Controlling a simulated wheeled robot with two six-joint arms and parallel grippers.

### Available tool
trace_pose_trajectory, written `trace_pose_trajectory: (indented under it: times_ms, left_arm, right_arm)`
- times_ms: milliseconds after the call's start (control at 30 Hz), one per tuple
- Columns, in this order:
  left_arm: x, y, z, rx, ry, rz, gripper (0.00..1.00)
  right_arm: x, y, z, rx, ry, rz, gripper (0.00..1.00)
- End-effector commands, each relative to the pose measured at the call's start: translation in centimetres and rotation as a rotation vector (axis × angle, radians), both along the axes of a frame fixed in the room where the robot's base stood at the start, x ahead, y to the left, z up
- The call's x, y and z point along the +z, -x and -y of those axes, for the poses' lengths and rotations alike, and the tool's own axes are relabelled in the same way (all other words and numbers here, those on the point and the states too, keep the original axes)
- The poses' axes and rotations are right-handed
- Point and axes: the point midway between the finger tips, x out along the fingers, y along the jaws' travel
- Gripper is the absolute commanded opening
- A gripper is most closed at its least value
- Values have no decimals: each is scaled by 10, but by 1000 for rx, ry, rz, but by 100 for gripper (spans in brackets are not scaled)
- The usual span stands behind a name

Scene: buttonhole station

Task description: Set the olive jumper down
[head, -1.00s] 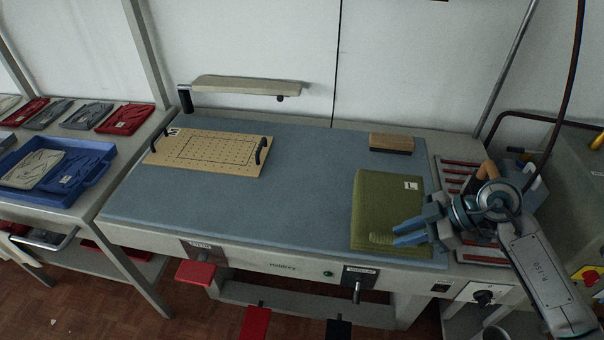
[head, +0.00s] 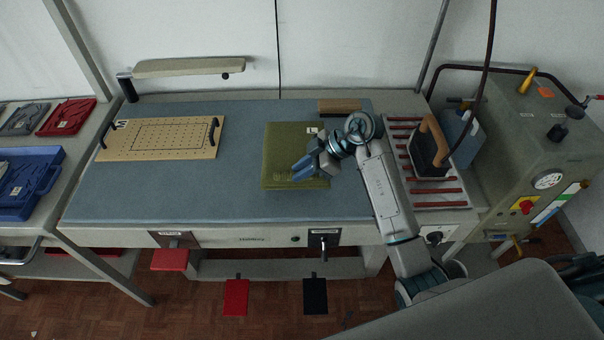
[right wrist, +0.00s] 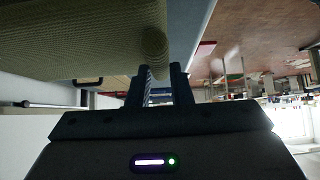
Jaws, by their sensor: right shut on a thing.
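The olive jumper (head: 282,150) is a flat folded bundle with a small white label, over the right half of the blue-grey table top (head: 225,200). My right gripper (head: 303,170) is at its front right part, shut on it. In the right wrist view the jumper (right wrist: 75,40) fills the upper left, and a rounded fold of it comes down to between the fingers (right wrist: 158,85). I cannot tell whether its underside touches the table. My left gripper is not in view.
A perforated board with black handles (head: 160,138) lies at the table's left. A wooden block (head: 340,106) is just behind the jumper. An iron (head: 430,150) stands on a red-barred rest to the right. The table between board and jumper is clear.

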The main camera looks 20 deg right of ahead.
Motion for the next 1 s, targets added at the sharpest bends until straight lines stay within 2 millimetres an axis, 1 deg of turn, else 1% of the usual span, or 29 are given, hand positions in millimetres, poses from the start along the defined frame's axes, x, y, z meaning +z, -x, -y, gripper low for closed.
trace_pose_trajectory:
  times_ms: [100, 233, 333, 467, 500, 600, 867, 1000]
  left_arm:
    - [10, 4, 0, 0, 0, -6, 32]
    - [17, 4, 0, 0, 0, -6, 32]
    - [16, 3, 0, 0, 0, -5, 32]
    - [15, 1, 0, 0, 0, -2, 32]
    - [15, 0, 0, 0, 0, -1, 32]
    - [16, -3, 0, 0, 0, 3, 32]
    - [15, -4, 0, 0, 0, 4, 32]
    - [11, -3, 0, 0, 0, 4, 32]
  right_arm:
    - [-13, 1, -1, 0, -2, -5, 0]
    - [-29, 1, 0, -1, -1, -3, 0]
    - [-33, 0, 0, 0, -1, 2, 0]
    - [-34, 0, 0, 0, -1, 2, 0]
    - [-34, 0, 0, 0, 0, 0, 23]
    - [-34, 0, 0, -1, 0, -1, 41]
    - [-34, 1, 0, -1, 0, -1, 41]
    - [-30, 2, 7, -1, 2, 1, 41]
